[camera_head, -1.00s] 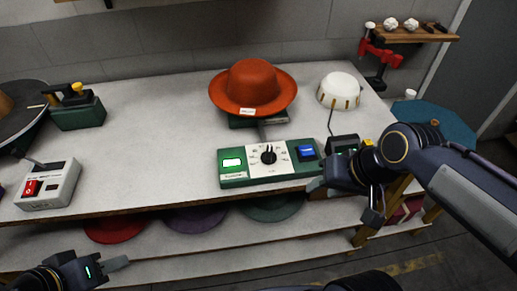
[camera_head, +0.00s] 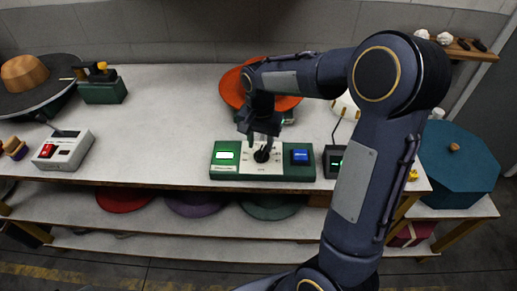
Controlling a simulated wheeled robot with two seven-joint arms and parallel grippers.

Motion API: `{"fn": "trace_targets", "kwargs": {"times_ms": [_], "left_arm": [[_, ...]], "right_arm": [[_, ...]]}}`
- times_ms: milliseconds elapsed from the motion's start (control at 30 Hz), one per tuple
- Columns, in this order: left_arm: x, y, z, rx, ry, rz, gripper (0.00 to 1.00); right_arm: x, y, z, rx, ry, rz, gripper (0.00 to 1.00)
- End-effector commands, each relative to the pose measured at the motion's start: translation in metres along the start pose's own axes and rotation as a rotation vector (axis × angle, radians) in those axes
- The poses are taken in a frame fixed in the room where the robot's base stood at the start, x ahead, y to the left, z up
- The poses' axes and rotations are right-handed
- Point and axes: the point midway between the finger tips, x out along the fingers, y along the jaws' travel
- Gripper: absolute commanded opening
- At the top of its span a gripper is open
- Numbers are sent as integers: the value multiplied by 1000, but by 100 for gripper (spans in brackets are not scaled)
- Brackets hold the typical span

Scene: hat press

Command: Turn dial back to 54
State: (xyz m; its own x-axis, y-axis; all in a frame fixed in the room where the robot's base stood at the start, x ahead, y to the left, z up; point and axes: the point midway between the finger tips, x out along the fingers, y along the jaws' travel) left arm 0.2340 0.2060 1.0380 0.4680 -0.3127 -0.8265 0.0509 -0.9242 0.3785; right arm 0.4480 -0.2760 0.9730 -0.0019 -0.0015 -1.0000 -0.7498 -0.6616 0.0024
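The dial (camera_head: 262,156) is a black knob on the white face of a green control box (camera_head: 226,171) on the bench. The box has a lit green display (camera_head: 226,155) at left and a blue button (camera_head: 300,156) at right. The dial's numbers are too small to read. My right gripper (camera_head: 262,139) points down just above and behind the dial, its pale fingertips apart with the knob near them. I cannot tell whether they touch it. My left gripper is out of view.
A red-orange hat (camera_head: 232,91) on its stand is behind the box, partly hidden by my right arm. A grey box with a red switch (camera_head: 47,151) stands at left. A small dark device (camera_head: 332,160) is right of the control box. The bench between is clear.

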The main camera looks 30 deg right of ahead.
Motion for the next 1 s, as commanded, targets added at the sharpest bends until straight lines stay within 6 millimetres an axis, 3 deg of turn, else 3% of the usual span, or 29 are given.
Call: {"fn": "trace_targets", "kwargs": {"times_ms": [233,567,867,1000], "left_arm": [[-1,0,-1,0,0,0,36],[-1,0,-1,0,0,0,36],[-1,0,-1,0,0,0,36],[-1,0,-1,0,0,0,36]], "right_arm": [[31,0,0,0,-1,0,38],[36,0,0,-1,0,-2,38],[36,0,0,-1,0,-2,2],[36,0,0,-2,0,-2,0]]}}
